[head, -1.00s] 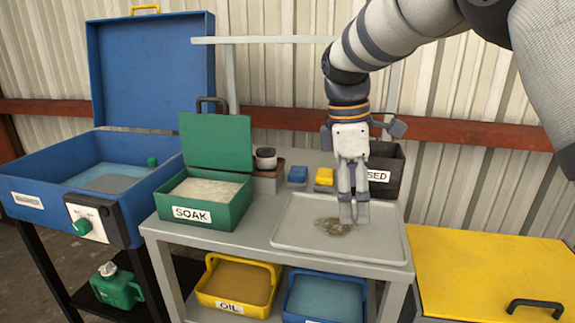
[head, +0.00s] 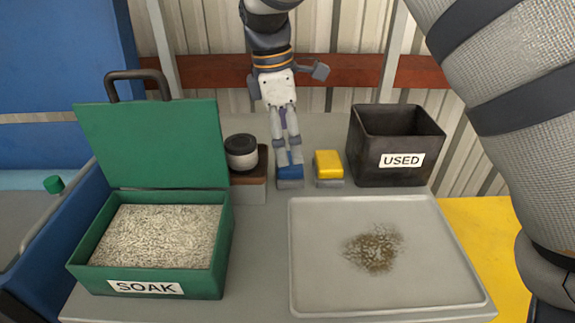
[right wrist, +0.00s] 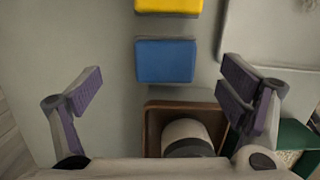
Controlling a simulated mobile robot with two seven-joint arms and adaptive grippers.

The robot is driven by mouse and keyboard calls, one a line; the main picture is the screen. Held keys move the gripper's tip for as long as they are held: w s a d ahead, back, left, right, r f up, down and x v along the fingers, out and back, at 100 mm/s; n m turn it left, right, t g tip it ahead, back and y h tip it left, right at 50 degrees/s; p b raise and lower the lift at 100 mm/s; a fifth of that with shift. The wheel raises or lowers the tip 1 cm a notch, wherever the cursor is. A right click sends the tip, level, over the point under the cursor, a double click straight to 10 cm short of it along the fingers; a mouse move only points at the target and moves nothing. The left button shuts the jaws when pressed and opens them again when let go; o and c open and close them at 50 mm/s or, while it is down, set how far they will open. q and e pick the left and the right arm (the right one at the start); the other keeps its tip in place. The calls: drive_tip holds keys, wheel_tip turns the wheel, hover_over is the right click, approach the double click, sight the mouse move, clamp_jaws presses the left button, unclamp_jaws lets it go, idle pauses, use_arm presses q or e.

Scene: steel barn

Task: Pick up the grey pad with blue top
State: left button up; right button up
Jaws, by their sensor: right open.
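The grey pad with blue top (head: 290,182) stands on the grey table, left of a like pad with a yellow top (head: 328,167). In the right wrist view the blue top (right wrist: 166,61) lies between and beyond the spread fingers, with the yellow one (right wrist: 168,5) at the top edge. My right gripper (head: 289,159) is above the blue-topped pad in the head view and hides part of it. In the right wrist view my right gripper (right wrist: 164,92) is open, with nothing between its fingers. My left gripper is not in view.
A brown box with a dark-lidded jar (head: 241,151) stands close left of the blue-topped pad. The black USED bin (head: 377,172) is to the right. A grey tray (head: 310,285) with a dirty patch is in front; the green SOAK box (head: 205,284) is at left.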

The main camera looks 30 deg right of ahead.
sight(290, 165)
drive_tip(key=f, duration=0.5)
drive_tip(key=shift+s+f, duration=0.4)
drive_tip(key=c, duration=1.2)
